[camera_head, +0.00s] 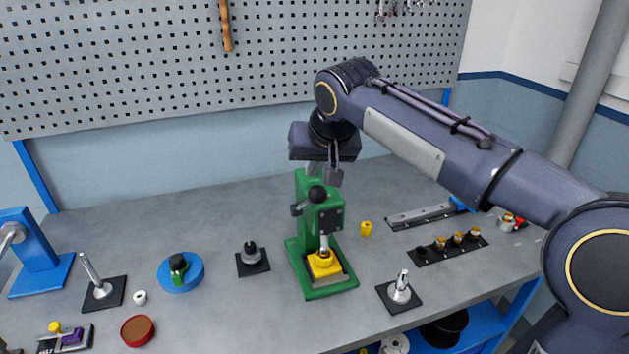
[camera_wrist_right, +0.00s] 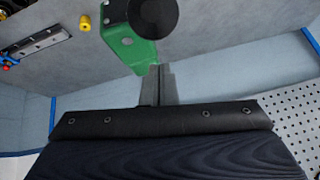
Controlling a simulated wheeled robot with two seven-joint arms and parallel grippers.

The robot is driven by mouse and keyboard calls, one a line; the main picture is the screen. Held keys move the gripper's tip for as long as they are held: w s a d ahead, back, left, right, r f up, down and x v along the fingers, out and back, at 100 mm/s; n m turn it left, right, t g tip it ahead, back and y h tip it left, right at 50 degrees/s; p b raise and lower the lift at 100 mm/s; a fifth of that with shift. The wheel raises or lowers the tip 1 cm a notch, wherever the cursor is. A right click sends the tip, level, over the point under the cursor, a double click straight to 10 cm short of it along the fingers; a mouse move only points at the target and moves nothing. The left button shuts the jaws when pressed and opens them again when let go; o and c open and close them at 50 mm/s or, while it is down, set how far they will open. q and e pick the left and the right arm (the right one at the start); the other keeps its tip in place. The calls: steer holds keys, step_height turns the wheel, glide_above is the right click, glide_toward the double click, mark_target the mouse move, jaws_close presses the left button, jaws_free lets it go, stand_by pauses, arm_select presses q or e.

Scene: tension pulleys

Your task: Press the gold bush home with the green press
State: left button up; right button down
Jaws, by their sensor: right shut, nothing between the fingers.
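The green press (camera_head: 310,272) stands upright in the middle of the bench. Its ram comes down over a yellow block (camera_head: 322,268) on its base. A gold bush cannot be told apart from this block at this size. A black ball knob (camera_head: 317,194) sits at the front of the press head. My right gripper (camera_head: 334,178) is above and behind the press head, pointing down. In the right wrist view its fingers (camera_wrist_right: 159,70) are shut and empty, close to the green press (camera_wrist_right: 130,42) and a large black round part (camera_wrist_right: 152,14). My left gripper is out of view.
A small yellow cylinder (camera_head: 366,228) stands right of the press. A black rack (camera_head: 424,257) with several gold-topped parts is farther right. Black-based fixtures flank the press (camera_head: 253,264) (camera_head: 399,293). A blue round dish (camera_head: 182,286) is left. A pegboard (camera_head: 130,60) rises behind.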

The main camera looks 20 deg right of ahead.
steer(key=s, duration=0.1)
steer(key=f, duration=0.1)
steer(key=s, duration=0.1)
steer(key=shift+s+a+f, duration=0.25)
steer(key=shift+s+f, duration=0.05)
steer(key=shift+f, duration=0.3)
